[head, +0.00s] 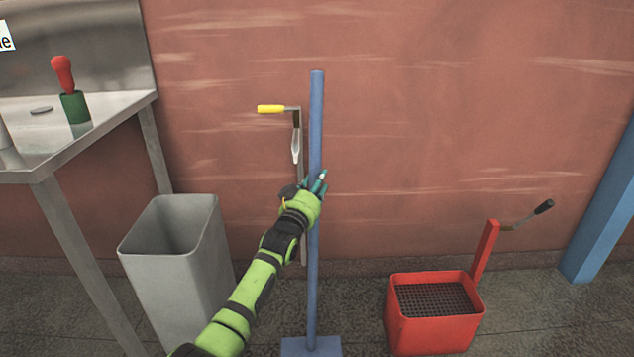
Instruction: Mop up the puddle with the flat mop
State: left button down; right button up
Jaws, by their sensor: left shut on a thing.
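The flat mop (316,120) stands upright in front of the wall in the head view, with a long blue handle. Its flat blue head (311,347) shows at the bottom edge, partly cut off. My left gripper (318,184) is shut on the mop handle around its middle, with my green arm reaching in from below. My right gripper is not in view. No puddle shows in this view.
A grey bin (180,265) stands left of the mop, beside a steel table (75,150). A red wringer bucket (435,330) with a lever stands on the right. A yellow-handled crank (272,109) is just behind the mop. A blue post (605,215) stands at far right.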

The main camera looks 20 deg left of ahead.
aim_at(315, 171)
pick_arm(q)
jog(key=shift+a+r+p, duration=0.1)
jog(key=shift+r+p, duration=0.8)
jog(key=shift+r, duration=0.9)
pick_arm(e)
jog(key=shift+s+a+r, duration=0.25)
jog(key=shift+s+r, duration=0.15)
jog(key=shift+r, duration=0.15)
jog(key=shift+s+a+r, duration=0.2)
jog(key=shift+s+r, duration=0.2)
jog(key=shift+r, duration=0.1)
pick_arm(q)
jog(key=shift+r+p, duration=0.15)
jog(key=shift+p, duration=0.2)
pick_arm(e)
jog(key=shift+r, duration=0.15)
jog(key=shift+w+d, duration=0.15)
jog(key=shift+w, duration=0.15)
